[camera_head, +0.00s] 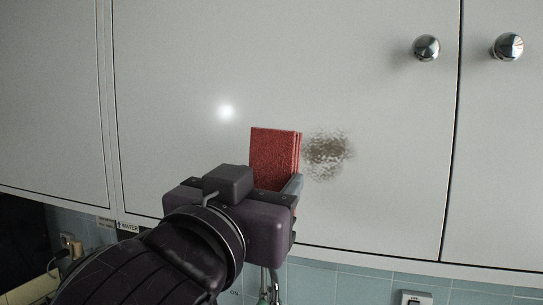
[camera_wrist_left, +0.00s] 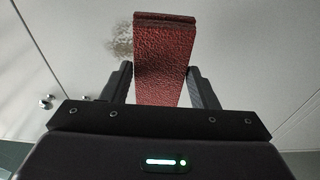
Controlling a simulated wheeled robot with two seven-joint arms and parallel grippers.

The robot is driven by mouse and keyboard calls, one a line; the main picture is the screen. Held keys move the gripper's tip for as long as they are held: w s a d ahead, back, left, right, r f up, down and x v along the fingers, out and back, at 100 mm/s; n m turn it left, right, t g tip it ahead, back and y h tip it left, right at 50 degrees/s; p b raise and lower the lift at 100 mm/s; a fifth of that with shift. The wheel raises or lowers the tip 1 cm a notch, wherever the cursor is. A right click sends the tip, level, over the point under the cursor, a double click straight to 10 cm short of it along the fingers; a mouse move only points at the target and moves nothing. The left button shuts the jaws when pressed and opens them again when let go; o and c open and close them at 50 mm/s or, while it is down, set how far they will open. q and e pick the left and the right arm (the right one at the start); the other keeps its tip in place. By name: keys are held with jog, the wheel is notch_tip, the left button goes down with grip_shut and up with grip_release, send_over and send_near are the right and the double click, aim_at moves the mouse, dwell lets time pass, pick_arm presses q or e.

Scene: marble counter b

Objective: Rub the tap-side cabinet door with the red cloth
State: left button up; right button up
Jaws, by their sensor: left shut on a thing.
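The red cloth (camera_head: 273,157) is a folded, textured pad held upright in my left gripper (camera_head: 278,186), close in front of the white cabinet door (camera_head: 180,100). My left gripper is shut on it; the left wrist view shows the cloth (camera_wrist_left: 163,62) between both fingers. A brown speckled stain (camera_head: 327,155) is on the door just right of the cloth. It also shows in the left wrist view (camera_wrist_left: 122,45). Whether the cloth touches the door I cannot tell. My right gripper is not in view.
Round metal knobs (camera_head: 426,47) (camera_head: 508,46) sit at the upper right, on this door and its right neighbour. Another door (camera_head: 50,100) is at the left. Below are blue-green tiles (camera_head: 355,284), a wall socket (camera_head: 415,298) and part of a tap (camera_head: 270,285).

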aim_at(270, 173)
pick_arm(q)
jog(key=shift+s+r, duration=0.4)
jog(key=shift+r, duration=0.3)
jog(key=shift+w+d, duration=0.25)
jog(key=shift+w, duration=0.25)
jog(key=x, duration=0.2)
jog(key=shift+w+f, duration=0.2)
jog(key=shift+w, duration=0.25)
jog(key=shift+x, duration=0.8)
jog(key=shift+w+d, duration=0.1)
jog(key=shift+w, duration=0.1)
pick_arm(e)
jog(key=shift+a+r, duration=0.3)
pick_arm(q)
jog(key=shift+x, duration=0.85)
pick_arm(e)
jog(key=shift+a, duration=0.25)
